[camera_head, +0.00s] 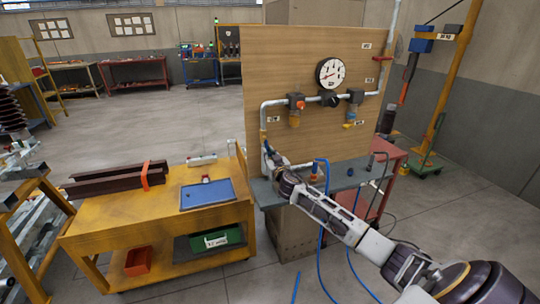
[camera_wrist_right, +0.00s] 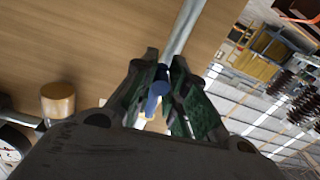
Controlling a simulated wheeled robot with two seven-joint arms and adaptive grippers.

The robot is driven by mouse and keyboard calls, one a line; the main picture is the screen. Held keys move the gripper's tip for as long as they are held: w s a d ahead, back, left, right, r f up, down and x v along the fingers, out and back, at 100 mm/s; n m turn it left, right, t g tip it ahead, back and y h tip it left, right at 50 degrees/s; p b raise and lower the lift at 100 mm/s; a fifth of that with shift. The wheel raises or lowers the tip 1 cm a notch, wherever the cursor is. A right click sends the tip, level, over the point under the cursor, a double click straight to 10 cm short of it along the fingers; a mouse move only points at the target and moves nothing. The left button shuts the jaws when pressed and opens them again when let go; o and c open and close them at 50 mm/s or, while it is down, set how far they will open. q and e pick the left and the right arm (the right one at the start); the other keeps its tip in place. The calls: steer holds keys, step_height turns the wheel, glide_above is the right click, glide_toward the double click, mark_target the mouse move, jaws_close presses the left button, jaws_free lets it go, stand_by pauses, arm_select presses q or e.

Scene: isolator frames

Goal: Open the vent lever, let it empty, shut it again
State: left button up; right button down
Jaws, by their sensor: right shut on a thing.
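My right gripper (camera_head: 270,155) is at the lower left of the wooden panel (camera_head: 300,60), beside the vertical pipe (camera_head: 263,115). In the right wrist view its fingers (camera_wrist_right: 160,95) are closed around a blue lever (camera_wrist_right: 157,90), with the grey pipe (camera_wrist_right: 185,30) just beyond. I take this blue lever to be the vent lever; most of it is hidden between the fingers, so its angle is hard to tell. A round white gauge (camera_head: 330,73) is on the panel; its reading is too small to be sure of. My left gripper is not in view.
A yellow cart (camera_head: 150,220) with a blue tray (camera_head: 208,194) stands to the left. Blue hoses (camera_head: 322,230) hang below the grey bench. Open floor lies behind the cart.

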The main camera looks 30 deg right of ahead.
steer(key=shift+d+r, duration=0.15)
steer(key=shift+d, duration=0.3)
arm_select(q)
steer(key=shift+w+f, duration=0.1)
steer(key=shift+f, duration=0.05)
arm_select(e)
steer(key=shift+m, duration=0.3)
steer(key=shift+a+m+b, duration=0.25)
steer(key=shift+m+b, duration=0.15)
steer(key=shift+b, duration=0.15)
steer(key=shift+w+a+f+m+b, duration=0.15)
steer(key=shift+a+m+b, duration=0.1)
steer(key=shift+m, duration=0.2)
steer(key=shift+s+a+f+m+b, duration=0.1)
steer(key=shift+m+b, duration=0.1)
steer(key=shift+m, duration=0.25)
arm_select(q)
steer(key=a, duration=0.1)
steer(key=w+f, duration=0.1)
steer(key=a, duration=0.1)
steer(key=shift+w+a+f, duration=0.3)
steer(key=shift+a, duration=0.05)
arm_select(e)
steer(key=shift+a, duration=0.1)
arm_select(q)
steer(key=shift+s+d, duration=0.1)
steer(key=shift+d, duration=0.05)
arm_select(e)
steer(key=shift+m, duration=0.3)
